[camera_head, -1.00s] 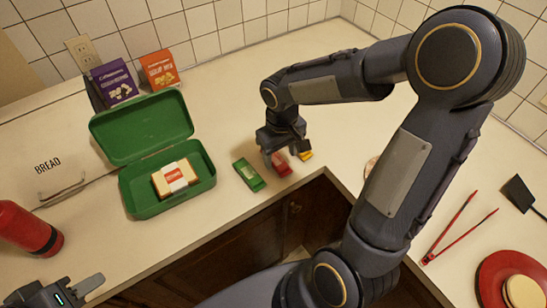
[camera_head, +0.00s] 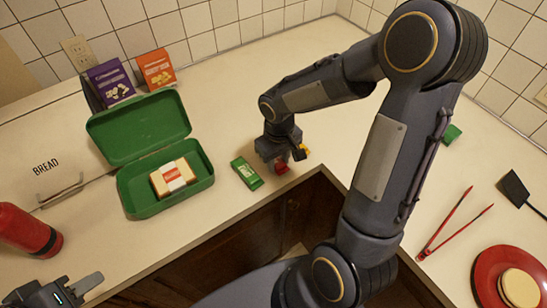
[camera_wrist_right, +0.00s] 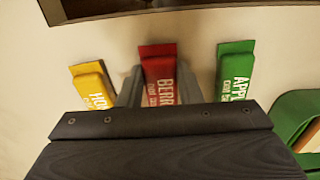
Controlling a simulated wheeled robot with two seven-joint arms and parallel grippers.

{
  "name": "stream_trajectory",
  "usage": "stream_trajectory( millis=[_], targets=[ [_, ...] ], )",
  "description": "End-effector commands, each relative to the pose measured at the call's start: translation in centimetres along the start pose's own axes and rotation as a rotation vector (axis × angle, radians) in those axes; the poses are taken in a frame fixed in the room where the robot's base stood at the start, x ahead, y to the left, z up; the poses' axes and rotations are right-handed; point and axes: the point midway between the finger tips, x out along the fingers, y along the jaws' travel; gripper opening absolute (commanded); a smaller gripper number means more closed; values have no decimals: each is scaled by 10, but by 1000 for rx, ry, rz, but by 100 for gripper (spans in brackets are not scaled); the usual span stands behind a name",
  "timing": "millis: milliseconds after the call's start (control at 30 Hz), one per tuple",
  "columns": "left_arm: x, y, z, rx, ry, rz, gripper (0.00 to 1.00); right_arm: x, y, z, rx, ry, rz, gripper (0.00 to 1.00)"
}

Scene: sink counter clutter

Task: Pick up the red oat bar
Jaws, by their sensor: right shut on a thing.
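In the head view the green bar (camera_head: 247,173) lies left of the gripper. My left gripper (camera_head: 82,286) shows only partly at bottom left, away from the bars.
An open green lunch box (camera_head: 150,208) with a sandwich (camera_head: 173,178) stands left of the bars. Purple (camera_head: 111,80) and orange (camera_head: 156,69) boxes stand behind it. A red bottle (camera_head: 27,230) is at far left; tongs (camera_head: 448,228) and a red plate (camera_head: 488,283) are at right.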

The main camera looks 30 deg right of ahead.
Motion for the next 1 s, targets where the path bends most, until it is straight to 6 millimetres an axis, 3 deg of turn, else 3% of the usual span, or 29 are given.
stream_trajectory(
  millis=[267,467,733,1000],
  targets=[
    [0,0,0,0,0,0,36,-6,0,-1,1,2,1,10],
    [0,0,0,0,0,0,36,-32,0,-1,0,6,1,10],
    [8,-4,4,0,0,0,36,-91,-37,34,-5,11,0,10],
    [17,-8,9,0,0,0,36,-117,-81,77,-5,5,0,10]
  ],
)
